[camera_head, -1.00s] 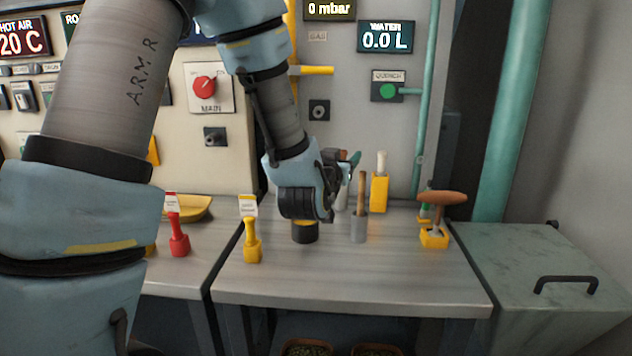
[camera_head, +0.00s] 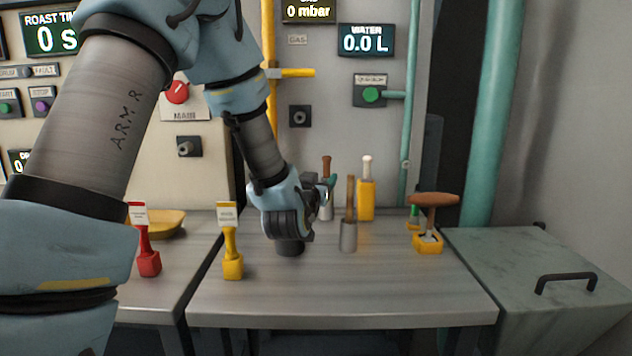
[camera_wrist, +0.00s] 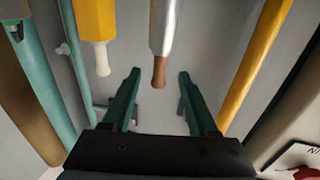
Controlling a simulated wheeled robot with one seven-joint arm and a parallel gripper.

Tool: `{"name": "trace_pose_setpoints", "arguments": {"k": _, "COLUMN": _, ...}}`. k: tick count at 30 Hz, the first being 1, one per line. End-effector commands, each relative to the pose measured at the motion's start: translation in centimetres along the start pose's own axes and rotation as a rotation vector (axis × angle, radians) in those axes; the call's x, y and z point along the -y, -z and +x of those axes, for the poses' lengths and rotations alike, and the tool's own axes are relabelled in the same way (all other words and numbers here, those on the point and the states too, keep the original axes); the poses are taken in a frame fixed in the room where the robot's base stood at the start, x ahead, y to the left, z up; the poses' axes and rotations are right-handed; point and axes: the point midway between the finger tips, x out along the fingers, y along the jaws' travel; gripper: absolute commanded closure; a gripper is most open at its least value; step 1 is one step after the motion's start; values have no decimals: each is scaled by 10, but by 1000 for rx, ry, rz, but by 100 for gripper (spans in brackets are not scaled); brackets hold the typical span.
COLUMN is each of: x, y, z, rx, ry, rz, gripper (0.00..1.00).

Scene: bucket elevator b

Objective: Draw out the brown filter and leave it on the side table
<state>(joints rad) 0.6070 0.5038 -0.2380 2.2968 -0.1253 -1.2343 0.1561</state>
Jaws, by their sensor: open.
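A brown handle (camera_head: 326,167) stands upright in a silver holder (camera_head: 327,205) at the back of the metal table (camera_head: 340,295); I take it for the brown filter. In the wrist view the silver holder (camera_wrist: 164,25) hangs from the top edge, with the brown handle (camera_wrist: 159,72) pointing down. My gripper (camera_wrist: 158,85) is open, and its two green fingers show on either side of the handle's tip, without visible contact. How far ahead the handle lies is unclear. In the head view my wrist partly hides the holder and the fingers.
A yellow holder with a white handle (camera_head: 366,190) stands just right of it. A wooden stick in a grey cup (camera_head: 348,235) stands in front. A wooden-topped tool (camera_head: 432,200) is at right, a yellow-tagged block (camera_head: 232,262) at left. The front of the table is clear.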

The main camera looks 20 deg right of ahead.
Motion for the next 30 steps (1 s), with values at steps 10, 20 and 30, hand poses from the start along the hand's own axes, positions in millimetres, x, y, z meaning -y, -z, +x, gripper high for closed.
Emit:
{"name": "trace_pose_setpoints", "arguments": {"k": 10, "x": 0, "y": 1, "z": 53, "rx": 0, "ry": 0, "rz": -1, "gripper": 41}}
{"name": "trace_pose_setpoints", "arguments": {"k": 20, "x": 0, "y": 0, "z": 63, "rx": 1, "ry": 0, "rz": 0, "gripper": 41}}
{"name": "trace_pose_setpoints", "arguments": {"k": 30, "x": 0, "y": 0, "z": 63, "rx": 0, "ry": 0, "rz": 0, "gripper": 66}}
